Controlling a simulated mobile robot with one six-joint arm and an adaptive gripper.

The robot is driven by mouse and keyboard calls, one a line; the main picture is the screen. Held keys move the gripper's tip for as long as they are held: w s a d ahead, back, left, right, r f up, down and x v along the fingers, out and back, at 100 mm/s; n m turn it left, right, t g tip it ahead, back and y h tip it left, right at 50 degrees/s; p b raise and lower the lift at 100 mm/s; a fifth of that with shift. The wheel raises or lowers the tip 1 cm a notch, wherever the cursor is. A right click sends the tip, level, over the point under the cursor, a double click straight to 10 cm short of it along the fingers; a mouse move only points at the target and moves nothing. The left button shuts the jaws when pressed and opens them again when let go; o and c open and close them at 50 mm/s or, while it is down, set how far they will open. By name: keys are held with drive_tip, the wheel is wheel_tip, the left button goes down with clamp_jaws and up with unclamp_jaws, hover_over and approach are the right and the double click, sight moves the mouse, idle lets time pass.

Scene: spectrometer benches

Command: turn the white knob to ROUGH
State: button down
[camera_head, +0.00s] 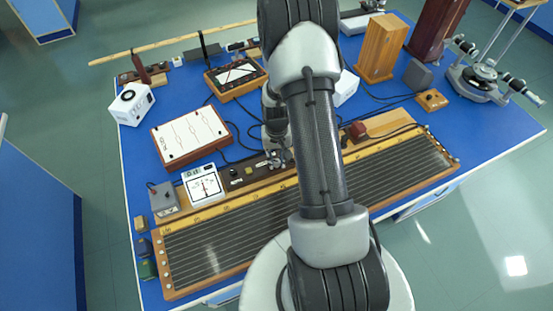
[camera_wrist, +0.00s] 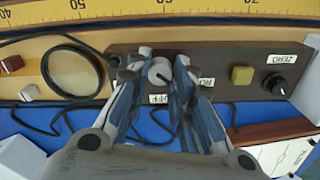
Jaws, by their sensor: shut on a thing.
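In the wrist view the white knob (camera_wrist: 160,71) sits on a dark brown panel (camera_wrist: 225,63), between the fingertips of my gripper (camera_wrist: 161,66). The fingers are closed on the knob from both sides. A dark mark on the knob's face runs toward the lower right. An OFF label (camera_wrist: 158,98) lies just below the knob. To its right a label starting with RO (camera_wrist: 207,82) is partly hidden by the right finger. In the head view my gripper (camera_head: 277,158) is over the panel (camera_head: 240,175), and the knob cannot be made out.
A yellow button (camera_wrist: 242,76) and a black knob (camera_wrist: 276,84) under a ZERO label are on the same panel. A ruler (camera_wrist: 230,11) runs along it. A black cable loop (camera_wrist: 102,72) lies to the left. In the head view a white meter (camera_head: 202,184) stands left of my gripper.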

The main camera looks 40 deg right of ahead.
sight(276, 161)
drive_tip(key=shift+n, duration=1.1)
drive_tip(key=c, duration=1.4)
unclamp_jaws()
drive_tip(key=shift+o, duration=0.2)
wheel_tip(276, 161, up, 12)
